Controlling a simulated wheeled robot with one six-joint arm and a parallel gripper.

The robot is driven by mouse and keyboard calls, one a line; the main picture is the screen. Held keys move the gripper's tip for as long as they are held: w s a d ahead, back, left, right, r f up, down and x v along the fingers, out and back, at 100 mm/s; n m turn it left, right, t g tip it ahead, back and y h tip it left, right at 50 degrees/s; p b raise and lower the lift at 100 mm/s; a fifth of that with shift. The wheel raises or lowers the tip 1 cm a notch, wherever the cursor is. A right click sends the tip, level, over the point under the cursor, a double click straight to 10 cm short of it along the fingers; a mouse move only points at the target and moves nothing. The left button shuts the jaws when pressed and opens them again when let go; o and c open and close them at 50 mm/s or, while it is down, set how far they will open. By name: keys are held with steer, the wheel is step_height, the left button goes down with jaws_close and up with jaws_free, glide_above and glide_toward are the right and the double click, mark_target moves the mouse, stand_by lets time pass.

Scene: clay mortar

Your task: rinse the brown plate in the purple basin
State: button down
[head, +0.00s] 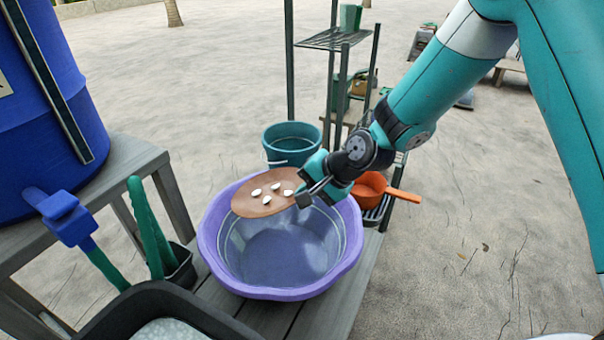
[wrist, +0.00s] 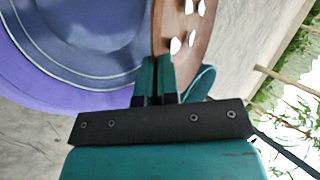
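The brown plate (head: 247,204) is held roughly level above the far left part of the purple basin (head: 208,225). Several small white bits (head: 267,199) lie on top of it. My gripper (head: 306,195) is at the plate's right edge. In the wrist view the fingers of my gripper (wrist: 157,78) are close together on the rim of the plate (wrist: 189,42), shut on it. The basin (wrist: 75,96) lies below, and its inside looks bluish with a pale line around the wall. I cannot clearly tell the water level.
The basin stands on a grey wooden bench (head: 335,312). A teal bucket (head: 290,146) is behind it, and an orange pan (head: 372,190) is at right. A blue barrel with a tap (head: 60,210) and a dark container with green handles (head: 180,268) are at left.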

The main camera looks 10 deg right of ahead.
steer(key=shift+a+f+b, duration=0.2)
steer(key=shift+f+b, duration=0.45)
steer(key=shift+f, duration=0.1)
step_height(320, 180, down, 15)
steer(key=b, duration=1.2)
steer(key=shift+f, duration=0.3)
steer(key=shift+w+f+b, duration=0.1)
steer(key=shift+f+b, duration=0.3)
steer(key=shift+b, duration=0.05)
steer(key=shift+r, duration=0.2)
